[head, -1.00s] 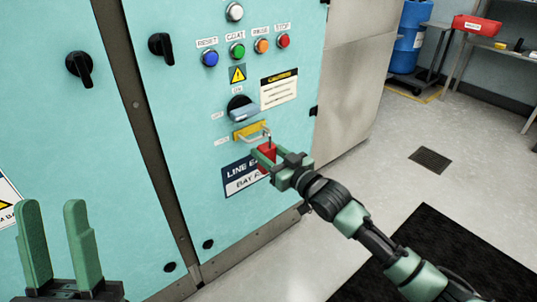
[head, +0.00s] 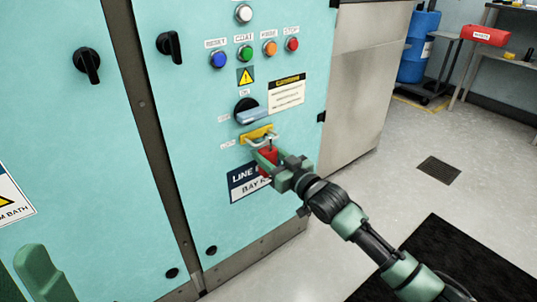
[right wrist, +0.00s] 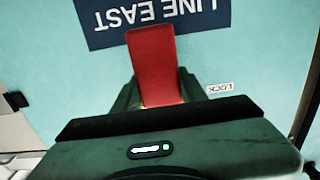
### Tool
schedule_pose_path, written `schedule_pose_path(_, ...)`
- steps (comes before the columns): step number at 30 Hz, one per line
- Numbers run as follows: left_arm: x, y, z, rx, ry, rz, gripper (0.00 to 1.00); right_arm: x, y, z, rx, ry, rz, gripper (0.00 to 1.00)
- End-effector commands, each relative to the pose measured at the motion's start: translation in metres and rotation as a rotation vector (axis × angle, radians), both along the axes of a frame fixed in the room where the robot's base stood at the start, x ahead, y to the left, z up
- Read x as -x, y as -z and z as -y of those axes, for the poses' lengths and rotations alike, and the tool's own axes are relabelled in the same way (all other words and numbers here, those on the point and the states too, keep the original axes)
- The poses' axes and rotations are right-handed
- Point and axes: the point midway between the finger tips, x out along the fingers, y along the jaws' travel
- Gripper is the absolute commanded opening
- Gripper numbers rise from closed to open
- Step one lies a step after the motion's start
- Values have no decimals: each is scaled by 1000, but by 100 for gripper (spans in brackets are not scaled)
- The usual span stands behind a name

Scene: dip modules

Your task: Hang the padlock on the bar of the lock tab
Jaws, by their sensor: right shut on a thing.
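The red padlock (head: 267,162) is held by my right gripper (head: 276,166), which is shut on it in front of the cabinet door. The padlock's red body also shows in the right wrist view (right wrist: 152,62) between the fingers. The yellow lock tab (head: 254,133) with its pale metal bar (head: 262,142) is on the door just above the padlock. A thin dark part of the shackle shows close to the bar; I cannot tell whether it is around the bar or in front of it. My left gripper (head: 25,280) is partly in view at the lower left, fingers apart and empty.
A LINE EAST sign (head: 245,184) is behind the padlock. The floor to the right is open, with a black mat (head: 460,262).

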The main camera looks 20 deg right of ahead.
Motion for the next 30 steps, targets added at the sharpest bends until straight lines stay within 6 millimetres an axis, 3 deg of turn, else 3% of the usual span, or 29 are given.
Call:
schedule_pose_path(12,0,1,0,-1,0,-2,42,0,3,0,-1,-1,2,0)
schedule_pose_path(13,0,1,0,-1,0,-2,42,0,3,0,-1,-1,2,47)
schedule_pose_path(15,0,1,0,-1,0,-2,42,0,3,0,-1,-1,2,67)
schedule_pose_path(25,0,0,0,-1,0,-2,42,1,4,0,-1,0,-1,67)
schedule_pose_path(30,0,-7,0,-1,0,-3,42,15,3,5,-1,0,-3,67)
